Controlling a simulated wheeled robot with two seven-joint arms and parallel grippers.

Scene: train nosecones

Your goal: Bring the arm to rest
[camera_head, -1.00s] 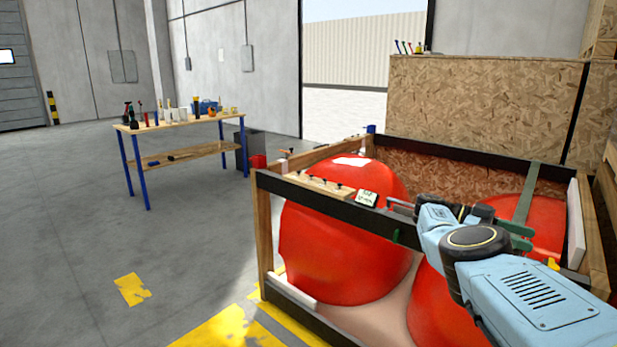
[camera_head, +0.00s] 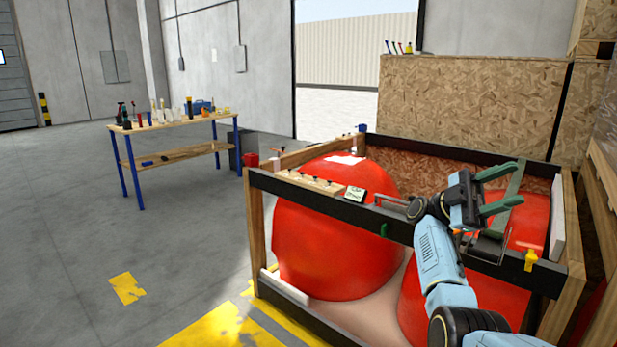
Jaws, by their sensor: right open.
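My right gripper (camera_head: 510,187) is over the right part of the crate, its two green fingers apart and pointing right, with nothing between them. My blue-grey right arm (camera_head: 437,262) rises from the lower right in front of the crate. The wooden crate (camera_head: 255,222) with dark rails holds large red nosecones; one red nosecone (camera_head: 325,245) shows at the left, and others are partly hidden behind the arm. My left gripper is not in view.
A small board with dark knobs (camera_head: 312,182) and a small sign (camera_head: 355,194) sit on the crate's front rail. A yellow clip (camera_head: 530,260) is at the right. A workbench (camera_head: 170,126) with tools stands at the back left. The floor at left is clear.

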